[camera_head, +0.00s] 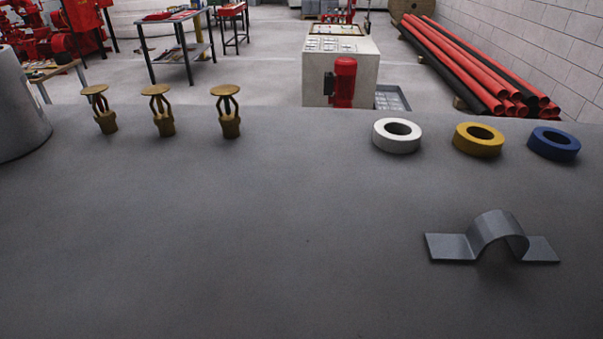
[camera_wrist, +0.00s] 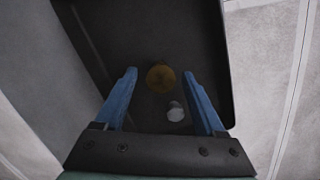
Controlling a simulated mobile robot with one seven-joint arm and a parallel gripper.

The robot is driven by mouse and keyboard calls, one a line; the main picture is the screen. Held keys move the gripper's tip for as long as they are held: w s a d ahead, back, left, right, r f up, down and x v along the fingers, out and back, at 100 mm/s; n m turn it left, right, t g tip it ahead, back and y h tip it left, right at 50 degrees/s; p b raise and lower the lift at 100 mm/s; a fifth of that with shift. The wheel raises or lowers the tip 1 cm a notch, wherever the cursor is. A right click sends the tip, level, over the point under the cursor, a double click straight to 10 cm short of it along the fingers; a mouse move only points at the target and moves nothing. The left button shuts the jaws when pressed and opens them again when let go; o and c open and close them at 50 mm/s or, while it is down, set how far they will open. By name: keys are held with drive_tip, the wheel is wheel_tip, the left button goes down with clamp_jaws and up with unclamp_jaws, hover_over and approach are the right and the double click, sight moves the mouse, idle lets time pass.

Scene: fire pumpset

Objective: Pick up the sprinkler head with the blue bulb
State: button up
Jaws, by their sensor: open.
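Three brass-coloured sprinkler heads stand upright in a row at the far left of the grey table (camera_head: 300,220) in the head view: a left one (camera_head: 101,110), a middle one (camera_head: 160,112) and a right one (camera_head: 228,112). Their bulbs are too small and dark for me to tell any colour. My gripper (camera_wrist: 160,72) shows only in the wrist view, with its blue fingers apart and nothing between them. Beyond and between the fingertips, a round brass-coloured thing (camera_wrist: 160,78) and a small pale thing (camera_wrist: 176,111) lie on a dark surface. I cannot tell what they are.
White (camera_head: 397,136), yellow (camera_head: 478,140) and blue (camera_head: 553,144) rings lie at the table's far right. A grey metal bracket (camera_head: 490,240) lies nearer, at right. The table's middle and near left are clear. Red and black pipes (camera_head: 480,65) lie on the floor beyond.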

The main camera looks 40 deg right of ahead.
drive_tip(key=shift+w+f, duration=0.2)
drive_tip(key=shift+f, duration=1.2)
clamp_jaws()
